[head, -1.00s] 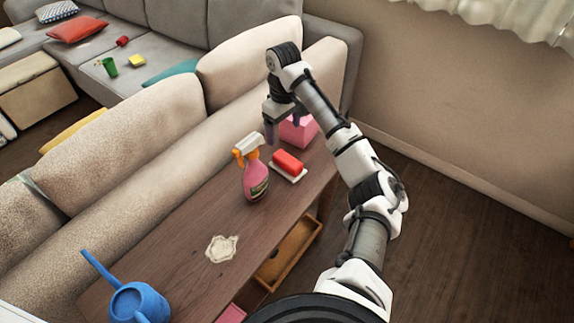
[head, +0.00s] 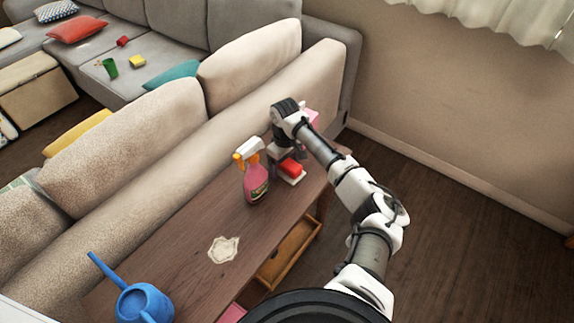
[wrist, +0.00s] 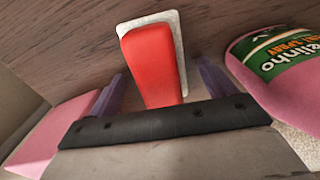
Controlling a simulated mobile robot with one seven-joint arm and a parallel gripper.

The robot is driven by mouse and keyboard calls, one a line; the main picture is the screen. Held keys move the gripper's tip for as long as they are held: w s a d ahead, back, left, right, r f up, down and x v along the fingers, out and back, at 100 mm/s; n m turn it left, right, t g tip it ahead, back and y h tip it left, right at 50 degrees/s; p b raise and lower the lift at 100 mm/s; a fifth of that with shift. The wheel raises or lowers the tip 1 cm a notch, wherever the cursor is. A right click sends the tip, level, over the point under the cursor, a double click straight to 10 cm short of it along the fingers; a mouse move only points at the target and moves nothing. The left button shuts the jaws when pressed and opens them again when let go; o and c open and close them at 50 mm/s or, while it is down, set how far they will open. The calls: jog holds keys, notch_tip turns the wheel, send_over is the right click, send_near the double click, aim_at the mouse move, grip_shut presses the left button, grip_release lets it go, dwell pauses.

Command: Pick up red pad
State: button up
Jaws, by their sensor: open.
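My gripper is open, with one finger on each side of the pad. I cannot tell whether the fingers touch it. In the head view my arm hides the fingers and part of the pad.
A pink spray bottle (head: 256,182) stands close by on the left; it is at right in the wrist view (wrist: 283,68). A pink box (head: 312,117) is behind my arm. A pale spill (head: 223,249) and a blue watering can (head: 143,303) are nearer. The sofa back borders the table.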

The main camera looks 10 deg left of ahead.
jog(key=c, duration=1.1)
notch_tip(320, 180, up, 20)
jog(key=shift+b, duration=1.05)
